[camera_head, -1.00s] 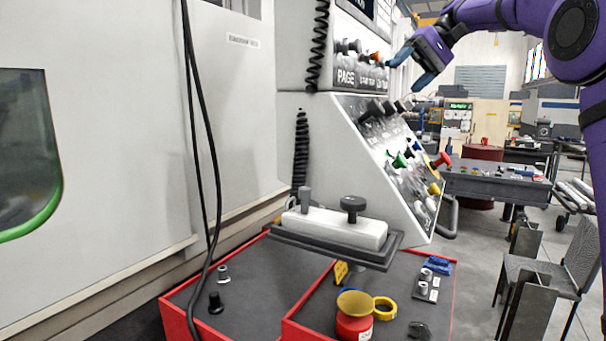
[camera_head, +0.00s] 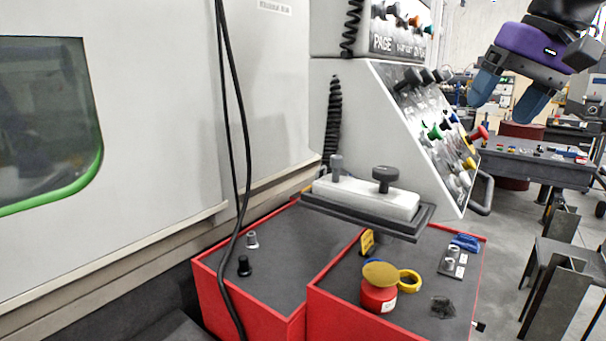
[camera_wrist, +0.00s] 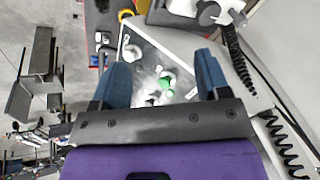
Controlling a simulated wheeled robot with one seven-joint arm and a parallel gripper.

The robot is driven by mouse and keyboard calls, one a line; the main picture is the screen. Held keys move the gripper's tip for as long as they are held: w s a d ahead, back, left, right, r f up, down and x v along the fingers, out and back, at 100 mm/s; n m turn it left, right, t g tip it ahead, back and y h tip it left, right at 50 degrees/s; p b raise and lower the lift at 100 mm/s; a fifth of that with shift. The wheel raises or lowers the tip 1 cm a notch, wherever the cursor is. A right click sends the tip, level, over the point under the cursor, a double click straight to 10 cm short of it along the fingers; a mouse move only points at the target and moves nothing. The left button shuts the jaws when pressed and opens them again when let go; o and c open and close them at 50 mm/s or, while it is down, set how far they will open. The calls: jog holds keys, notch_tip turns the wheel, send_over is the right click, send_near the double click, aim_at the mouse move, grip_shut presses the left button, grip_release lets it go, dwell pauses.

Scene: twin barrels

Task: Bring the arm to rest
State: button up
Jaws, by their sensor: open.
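My gripper (camera_head: 508,98) is at the upper right of the head view, to the right of the control panel. Its two blue fingers are apart and nothing is between them. In the wrist view my gripper (camera_wrist: 158,85) shows the same spread fingers, with the sloped control panel (camera_wrist: 185,50) beyond them. The purple wrist housing is close behind the fingers. Most of the upper arm is outside the head view.
The control panel (camera_head: 385,100) carries several coloured knobs. A grey machine (camera_head: 150,130) fills the left. A table (camera_head: 535,168) and chair (camera_head: 570,250) stand right.

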jog(key=s+d+f+n+t+h, duration=0.1)
jog(key=s+d+f+t+h, duration=0.1)
jog(key=s+f, duration=1.2)
jog(key=shift+f+h, duration=0.2)
jog(key=shift+h, duration=0.3)
jog(key=shift+s, duration=0.1)
dwell(0.6)
